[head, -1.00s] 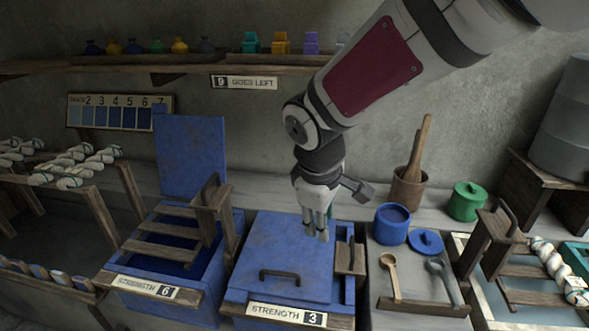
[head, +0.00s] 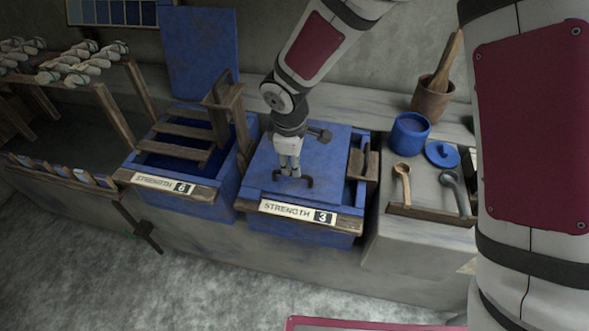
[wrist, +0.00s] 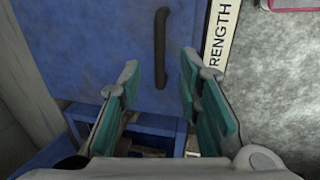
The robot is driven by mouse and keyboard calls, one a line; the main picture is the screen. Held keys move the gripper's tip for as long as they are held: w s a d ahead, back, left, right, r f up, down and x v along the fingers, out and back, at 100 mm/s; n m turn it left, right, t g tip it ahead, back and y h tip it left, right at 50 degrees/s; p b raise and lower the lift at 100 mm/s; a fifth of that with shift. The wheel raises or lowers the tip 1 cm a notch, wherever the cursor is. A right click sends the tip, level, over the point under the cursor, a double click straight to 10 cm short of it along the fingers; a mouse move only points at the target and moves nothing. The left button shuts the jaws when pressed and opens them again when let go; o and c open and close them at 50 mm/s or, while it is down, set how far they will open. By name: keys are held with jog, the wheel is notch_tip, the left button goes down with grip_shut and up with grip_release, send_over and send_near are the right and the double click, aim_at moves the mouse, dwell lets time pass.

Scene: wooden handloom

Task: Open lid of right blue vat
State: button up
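The right blue vat (head: 340,239) bears a STRENGTH 3 label (head: 298,212) on its front. Its flat blue lid (head: 320,150) lies shut on top and also fills the left of the wrist view (wrist: 75,45). A dark bar handle (head: 308,183) sits near the lid's front edge. My gripper (head: 289,172) points down over the lid at this handle. In the wrist view my gripper (wrist: 158,80) has its teal-padded fingers apart, and the handle (wrist: 160,47) shows in line with the gap between them. Contact with the handle cannot be told.
The left vat, labelled STRENGTH 6 (head: 163,184), has its lid (head: 203,55) standing upright and a wooden rack (head: 222,110) on it. A wooden block (head: 364,164) is at the right vat's right side. The floor in front is clear.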

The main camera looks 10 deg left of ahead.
jog(key=shift+w+d+f, duration=0.1)
jog(key=shift+w+f, duration=0.15)
jog(key=shift+f, duration=1)
jog(key=shift+w+f, duration=0.25)
jog(key=shift+f, duration=0.95)
grip_shut()
